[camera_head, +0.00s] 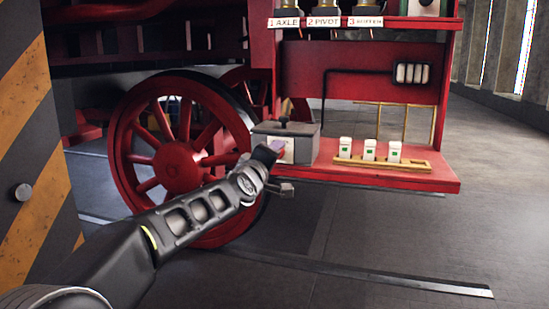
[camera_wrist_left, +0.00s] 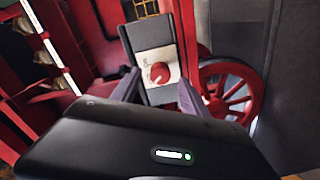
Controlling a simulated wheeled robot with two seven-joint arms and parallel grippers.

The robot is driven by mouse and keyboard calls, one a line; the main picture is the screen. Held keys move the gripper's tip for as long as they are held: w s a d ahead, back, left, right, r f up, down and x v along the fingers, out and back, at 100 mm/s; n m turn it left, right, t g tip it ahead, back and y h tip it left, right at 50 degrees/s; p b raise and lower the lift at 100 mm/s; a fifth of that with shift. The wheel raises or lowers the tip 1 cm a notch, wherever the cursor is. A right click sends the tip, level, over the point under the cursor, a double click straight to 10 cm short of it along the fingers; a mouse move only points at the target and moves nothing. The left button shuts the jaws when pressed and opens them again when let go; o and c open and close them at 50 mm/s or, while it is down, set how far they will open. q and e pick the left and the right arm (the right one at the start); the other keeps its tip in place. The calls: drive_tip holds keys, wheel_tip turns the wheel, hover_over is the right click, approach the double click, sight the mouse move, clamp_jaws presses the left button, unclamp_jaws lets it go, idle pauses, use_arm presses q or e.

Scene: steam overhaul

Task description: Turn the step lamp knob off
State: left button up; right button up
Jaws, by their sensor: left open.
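The step lamp knob (camera_wrist_left: 159,72) is round and red with a pale mark, set on a white plate (camera_wrist_left: 161,65) on the front of a grey box (camera_wrist_left: 148,35). In the head view the grey box (camera_head: 300,131) sits at the left end of the red step, and my left gripper (camera_head: 278,149) hides most of its plate and knob. In the left wrist view my left gripper (camera_wrist_left: 157,84) is open, its two fingers apart on either side of the knob's line. I cannot tell whether they touch the knob. My right gripper is in neither view.
The red step (camera_head: 435,181) carries a wooden rack (camera_head: 400,165) with three white blocks. A caged lamp (camera_head: 411,73) hangs on the red panel above. A big red wheel (camera_head: 180,168) stands left of the box. The floor at right is clear.

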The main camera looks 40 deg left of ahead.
use_arm(q)
drive_tip(key=v, duration=0.5)
drive_tip(key=shift+s, duration=0.1)
idle(0.4)
